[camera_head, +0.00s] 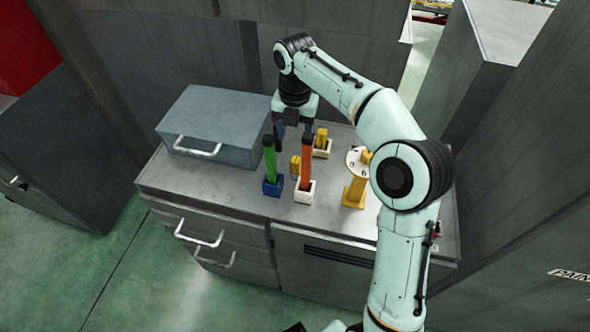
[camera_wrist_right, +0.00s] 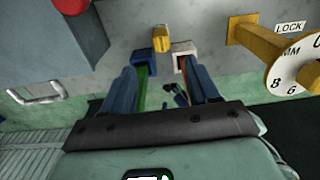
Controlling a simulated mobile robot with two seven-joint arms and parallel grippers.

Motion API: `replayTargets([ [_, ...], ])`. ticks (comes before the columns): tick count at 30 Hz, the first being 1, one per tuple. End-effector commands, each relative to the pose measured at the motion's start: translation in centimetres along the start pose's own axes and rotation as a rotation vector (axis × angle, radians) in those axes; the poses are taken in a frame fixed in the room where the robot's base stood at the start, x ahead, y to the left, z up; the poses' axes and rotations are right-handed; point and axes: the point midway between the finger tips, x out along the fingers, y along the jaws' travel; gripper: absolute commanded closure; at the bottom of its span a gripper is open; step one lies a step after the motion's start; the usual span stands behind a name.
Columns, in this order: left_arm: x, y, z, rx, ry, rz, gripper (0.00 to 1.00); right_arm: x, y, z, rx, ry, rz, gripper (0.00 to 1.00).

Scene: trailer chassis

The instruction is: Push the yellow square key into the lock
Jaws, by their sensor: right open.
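My right gripper (camera_head: 293,136) hangs fingers down over the counter, behind the green and orange bars. Its two dark blue fingers are apart in the right wrist view (camera_wrist_right: 163,82), with nothing held between them. A small yellow block (camera_head: 295,166), apparently the yellow square key, stands behind and between the blue and white bases. It also shows beyond the fingertips in the right wrist view (camera_wrist_right: 161,39). Another yellow piece (camera_head: 321,136) stands in a pale base further back; which one is the key is unclear. A yellow post with a white dial (camera_head: 354,190) stands right, near a LOCK label (camera_wrist_right: 289,28).
A green bar (camera_head: 269,158) stands in a blue base, and an orange bar (camera_head: 306,162) in a white base, close together. A grey-blue case (camera_head: 215,118) sits on the left of the metal counter (camera_head: 225,180). A wall rises behind.

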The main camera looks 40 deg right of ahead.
Motion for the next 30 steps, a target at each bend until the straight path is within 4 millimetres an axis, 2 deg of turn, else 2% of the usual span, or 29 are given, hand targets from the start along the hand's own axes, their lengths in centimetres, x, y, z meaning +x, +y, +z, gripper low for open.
replayTargets([
  [1, 0.7, -0.3, 0.2, -0.002, -0.004, -0.001, 1.0, 1.5, -0.1, -0.1, 0.002, 0.004, -0.004, 0.4],
  [3, 1.1, -0.6, 0.4, -0.002, -0.007, -0.002, 1.0, 3.0, -0.1, -0.1, 0.003, 0.004, -0.004, 0.4],
  [9, 1.9, -0.9, 0.6, -0.004, -0.011, -0.004, 1.0, 5.9, -0.1, -0.1, 0.004, 0.003, -0.003, 0.4],
  [14, 2.0, -1.0, 0.7, -0.004, -0.011, -0.004, 1.0, 6.8, -0.1, 0.0, 0.004, 0.001, -0.001, 0.4],
  [24, 2.9, -1.4, 0.9, -0.006, -0.016, -0.006, 1.0, 11.3, -0.2, -0.1, 0.005, 0.002, -0.002, 0.4],
  [30, 2.9, -1.4, 0.9, -0.006, -0.016, -0.006, 1.0, 11.7, -0.2, 0.0, 0.005, 0.0, 0.0, 0.4],
])
